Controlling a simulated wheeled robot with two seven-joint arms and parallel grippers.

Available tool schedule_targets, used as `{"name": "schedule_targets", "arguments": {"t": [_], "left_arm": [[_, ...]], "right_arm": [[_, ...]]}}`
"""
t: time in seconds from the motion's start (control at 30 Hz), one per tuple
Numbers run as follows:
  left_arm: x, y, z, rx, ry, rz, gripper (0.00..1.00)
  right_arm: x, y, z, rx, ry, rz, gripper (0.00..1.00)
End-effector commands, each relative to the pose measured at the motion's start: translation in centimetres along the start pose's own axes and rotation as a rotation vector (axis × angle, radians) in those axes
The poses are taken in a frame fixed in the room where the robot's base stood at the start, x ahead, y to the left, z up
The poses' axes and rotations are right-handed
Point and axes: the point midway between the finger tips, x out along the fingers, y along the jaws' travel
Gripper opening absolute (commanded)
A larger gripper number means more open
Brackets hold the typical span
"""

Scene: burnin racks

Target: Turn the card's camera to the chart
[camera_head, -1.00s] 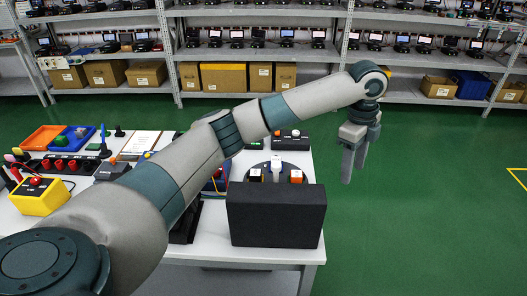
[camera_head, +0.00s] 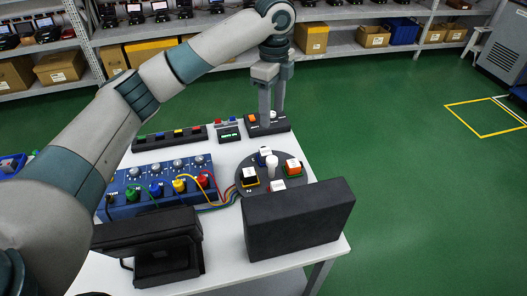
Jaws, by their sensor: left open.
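My left gripper (camera_head: 271,113) reaches down over the far edge of the table, its two fingers apart and nothing seen between them. Its tips are at a small black box (camera_head: 283,125) with an orange button; touching or apart, I cannot tell. Nearer stands a dark round plate (camera_head: 244,170) with a white post (camera_head: 272,165) at its middle. I cannot tell which thing is the card's camera or the chart. My right gripper is out of view.
A black upright panel (camera_head: 298,220) stands in front of the plate. A blue panel (camera_head: 160,185) with coloured plugs and cables is to the left, with a black device (camera_head: 150,240) before it. A button strip (camera_head: 170,138) lies behind. Green floor (camera_head: 400,150) is free at right.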

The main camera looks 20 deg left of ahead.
Motion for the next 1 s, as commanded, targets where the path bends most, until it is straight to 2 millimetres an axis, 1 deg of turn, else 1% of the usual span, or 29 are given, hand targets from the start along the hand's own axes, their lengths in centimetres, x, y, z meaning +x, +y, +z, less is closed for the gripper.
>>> {"name": "schedule_targets", "arguments": {"t": [0.27,0.47,0.67,1.0], "left_arm": [[0.1,0.0,0.0,0.0,0.0,0.0,0.48],[1.0,0.0,0.0,0.0,0.0,0.0,0.48],[3.4,0.1,0.0,0.0,0.0,0.003,0.48],[9.3,0.1,0.0,-0.001,0.0,0.003,0.48]], "right_arm": [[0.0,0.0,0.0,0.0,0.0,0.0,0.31],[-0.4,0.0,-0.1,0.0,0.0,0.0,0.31],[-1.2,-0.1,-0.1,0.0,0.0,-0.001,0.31],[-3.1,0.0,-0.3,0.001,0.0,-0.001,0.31]]}}
